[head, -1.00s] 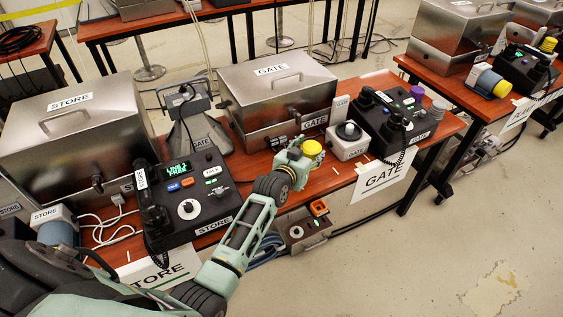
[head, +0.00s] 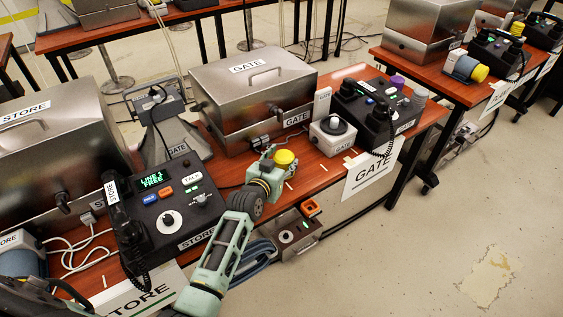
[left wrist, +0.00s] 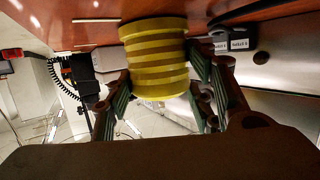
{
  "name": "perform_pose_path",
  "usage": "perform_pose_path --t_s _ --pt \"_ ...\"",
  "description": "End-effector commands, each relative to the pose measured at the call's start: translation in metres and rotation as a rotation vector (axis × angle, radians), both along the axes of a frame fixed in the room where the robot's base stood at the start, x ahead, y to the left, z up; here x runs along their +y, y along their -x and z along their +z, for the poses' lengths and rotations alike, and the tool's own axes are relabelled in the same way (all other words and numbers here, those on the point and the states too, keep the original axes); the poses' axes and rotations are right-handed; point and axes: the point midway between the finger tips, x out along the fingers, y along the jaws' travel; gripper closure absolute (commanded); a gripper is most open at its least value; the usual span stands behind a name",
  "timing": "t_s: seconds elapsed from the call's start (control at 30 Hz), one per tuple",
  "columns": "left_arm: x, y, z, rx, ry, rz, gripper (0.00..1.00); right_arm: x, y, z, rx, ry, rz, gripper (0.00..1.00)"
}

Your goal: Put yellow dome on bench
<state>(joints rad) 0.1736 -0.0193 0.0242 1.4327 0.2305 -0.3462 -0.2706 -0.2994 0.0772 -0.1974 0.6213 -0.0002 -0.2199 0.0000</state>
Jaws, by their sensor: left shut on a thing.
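The yellow dome (head: 284,157) is in my left gripper (head: 273,167), over the front part of the brown wooden bench (head: 428,111) in front of the GATE metal box. My right gripper is not in view.
The STORE console (head: 165,210) is to the left. A small metal box (head: 297,233) sits below the bench's front edge.

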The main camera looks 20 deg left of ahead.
Motion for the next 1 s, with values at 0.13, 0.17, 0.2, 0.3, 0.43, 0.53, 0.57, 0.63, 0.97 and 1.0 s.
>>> perform_pose_path --t_s 0.13,0.17,0.2,0.3,0.43,0.53,0.57,0.63,0.97,1.0 --pt "0.000 0.000 -0.002 0.001 -0.001 0.000 0.43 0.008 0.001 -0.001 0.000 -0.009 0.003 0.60" --pt "0.000 0.000 -0.002 0.001 -0.001 0.000 0.41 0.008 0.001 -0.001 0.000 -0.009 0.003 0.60" --pt "0.000 0.000 -0.002 0.001 -0.001 0.000 0.37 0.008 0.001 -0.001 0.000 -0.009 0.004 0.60" --pt "0.000 0.000 -0.002 0.001 -0.001 0.000 0.31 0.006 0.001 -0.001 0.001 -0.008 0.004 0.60" --pt "0.000 0.000 -0.002 0.000 -0.001 0.000 0.31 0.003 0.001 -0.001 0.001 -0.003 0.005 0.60" --pt "0.000 0.000 -0.002 0.000 -0.001 0.000 0.31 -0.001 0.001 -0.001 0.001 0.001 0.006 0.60" --pt "0.000 0.000 -0.001 0.000 -0.001 0.000 0.31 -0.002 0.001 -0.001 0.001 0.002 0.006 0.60" --pt "0.000 0.000 0.002 -0.001 0.000 0.000 0.31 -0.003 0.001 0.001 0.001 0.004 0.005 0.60" --pt "0.003 0.047 0.015 0.001 -0.001 0.000 0.31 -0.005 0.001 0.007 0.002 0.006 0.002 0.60" --pt "0.004 0.055 0.018 0.002 -0.001 0.000 0.31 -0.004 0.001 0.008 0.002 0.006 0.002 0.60"
